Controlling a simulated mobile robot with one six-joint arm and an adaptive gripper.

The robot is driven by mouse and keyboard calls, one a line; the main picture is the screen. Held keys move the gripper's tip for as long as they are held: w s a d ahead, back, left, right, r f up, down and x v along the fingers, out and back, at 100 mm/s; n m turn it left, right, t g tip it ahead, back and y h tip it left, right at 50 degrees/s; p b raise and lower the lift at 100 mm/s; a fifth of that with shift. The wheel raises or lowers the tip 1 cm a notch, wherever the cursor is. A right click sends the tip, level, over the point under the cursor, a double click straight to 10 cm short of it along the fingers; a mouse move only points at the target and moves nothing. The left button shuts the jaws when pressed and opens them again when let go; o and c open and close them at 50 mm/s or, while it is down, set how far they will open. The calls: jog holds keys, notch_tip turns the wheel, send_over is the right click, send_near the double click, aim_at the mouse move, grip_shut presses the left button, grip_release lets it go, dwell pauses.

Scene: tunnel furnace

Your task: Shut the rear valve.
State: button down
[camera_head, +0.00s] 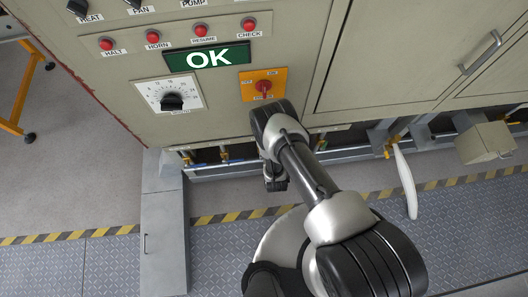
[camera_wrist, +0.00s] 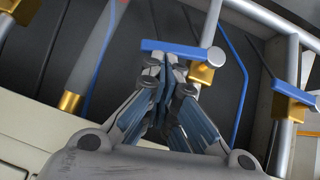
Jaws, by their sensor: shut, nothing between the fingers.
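My gripper (camera_head: 275,181) is low in front of the furnace, below the control panel, and mostly hidden behind my arm in the head view. In the wrist view my gripper (camera_wrist: 166,62) is shut and empty. Its fingertips are right at a valve with a blue lever (camera_wrist: 178,48) and a brass body (camera_wrist: 202,76); I cannot tell whether they touch. That lever lies across its pipe. A second valve with a blue lever (camera_wrist: 293,93), also across its pipe, is to the right. Another brass fitting (camera_wrist: 70,102) is at left. I cannot tell which valve is the rear one.
The control panel has an orange plate with a red rotary switch (camera_head: 264,87), a black dial (camera_head: 172,102) and an OK display (camera_head: 208,57). A long white lever (camera_head: 405,180) sticks out right of my arm. A grey box (camera_head: 485,143) juts out farther right.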

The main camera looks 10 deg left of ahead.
jog(key=shift+w+d+f+y, duration=0.1)
jog(key=shift+d+f+y, duration=0.2)
jog(key=shift+f, duration=0.1)
jog(key=shift+d+f, duration=0.15)
dwell(0.4)
